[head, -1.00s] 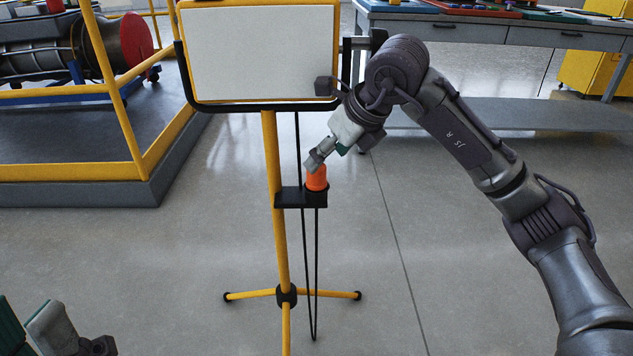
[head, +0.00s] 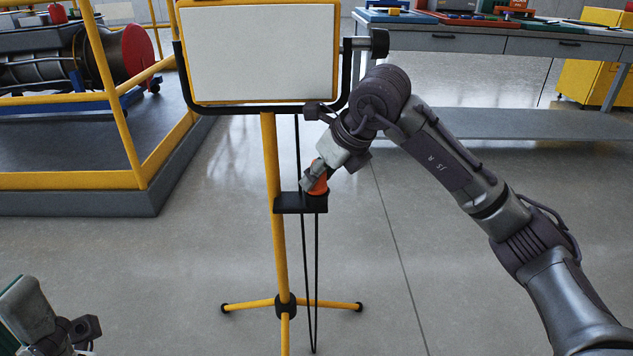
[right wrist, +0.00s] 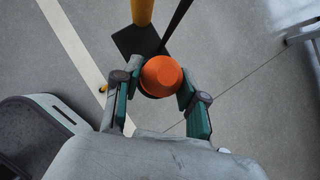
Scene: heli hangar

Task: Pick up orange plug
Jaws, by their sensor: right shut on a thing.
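The orange plug (head: 318,184) sits at the small black shelf (head: 289,202) on the yellow stand. In the right wrist view the plug (right wrist: 161,76) shows as a round orange cap between the two fingers. My right gripper (head: 314,180) is shut on the plug, with a fingertip on each side of it. In the head view the fingers partly hide the plug. The plug's underside is hidden, so I cannot tell whether it still touches the shelf. My left gripper (head: 42,318) is at the lower left corner, far from the plug, and only partly in frame.
The yellow stand (head: 276,230) carries a white board (head: 262,50) above the shelf, and a black cable (head: 316,270) hangs below. A grey workbench (head: 480,40) stands at the back right. A yellow-railed platform (head: 80,180) is at the left. Floor around the stand is clear.

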